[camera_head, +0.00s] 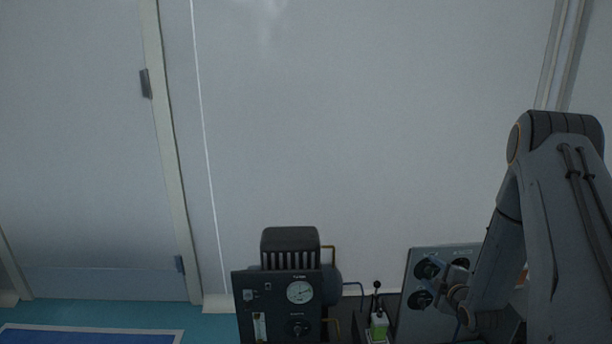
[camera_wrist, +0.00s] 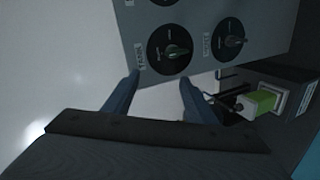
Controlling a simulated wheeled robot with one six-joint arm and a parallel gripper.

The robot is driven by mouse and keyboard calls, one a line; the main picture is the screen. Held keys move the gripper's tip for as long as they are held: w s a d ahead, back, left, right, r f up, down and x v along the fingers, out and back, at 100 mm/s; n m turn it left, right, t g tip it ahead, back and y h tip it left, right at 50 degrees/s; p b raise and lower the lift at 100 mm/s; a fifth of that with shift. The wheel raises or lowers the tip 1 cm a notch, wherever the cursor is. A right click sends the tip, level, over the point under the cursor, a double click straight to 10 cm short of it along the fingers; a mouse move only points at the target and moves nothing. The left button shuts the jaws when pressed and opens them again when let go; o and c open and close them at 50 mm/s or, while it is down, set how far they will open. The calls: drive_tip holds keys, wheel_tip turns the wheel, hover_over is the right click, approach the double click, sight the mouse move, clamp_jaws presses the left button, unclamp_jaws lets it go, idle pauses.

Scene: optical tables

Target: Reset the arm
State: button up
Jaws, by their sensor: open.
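My arm comes in from the right of the head view and bends down toward a grey control panel. My gripper shows in the wrist view (camera_wrist: 160,95), with its two dark fingers apart and nothing between them. The fingertips point at the lower edge of the grey panel (camera_wrist: 205,65), which carries round black knobs. One knob (camera_wrist: 170,48) lies just beyond the fingertips. In the head view the panel (camera_head: 418,268) is partly hidden behind my arm, and the fingers cannot be made out clearly there.
A dark unit with a round gauge (camera_head: 300,291) stands left of the panel. A small green and white switch box (camera_head: 379,326) sits between them; it also shows in the wrist view (camera_wrist: 262,101). A pale wall (camera_head: 360,130) rises behind. A door (camera_head: 80,150) is at the left.

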drive_tip(key=s+a+r+m+g, duration=0.2)
drive_tip(key=a+r+m+g, duration=0.15)
drive_tip(key=a+r, duration=0.2)
drive_tip(key=s+a+r+m+g, duration=0.35)
drive_tip(key=s+a+r, duration=0.25)
drive_tip(key=s+a, duration=0.5)
drive_tip(key=s+a+r+m+g, duration=0.2)
drive_tip(key=s+a+r+g, duration=0.35)
drive_tip(key=s, duration=0.95)
drive_tip(key=s+a+r+m+g, duration=0.2)
drive_tip(key=s+a+r, duration=0.6)
drive_tip(key=s+a, duration=0.4)
drive_tip(key=s+d+r+m+p, duration=0.1)
drive_tip(key=d+r+m+p, duration=0.3)
drive_tip(key=d+r+p, duration=0.8)
drive_tip(key=r+p, duration=0.1)
drive_tip(key=p, duration=0.9)
drive_tip(key=shift+s+d, duration=0.3)
drive_tip(key=shift+d, duration=0.1)
drive_tip(key=shift+c, duration=0.6)
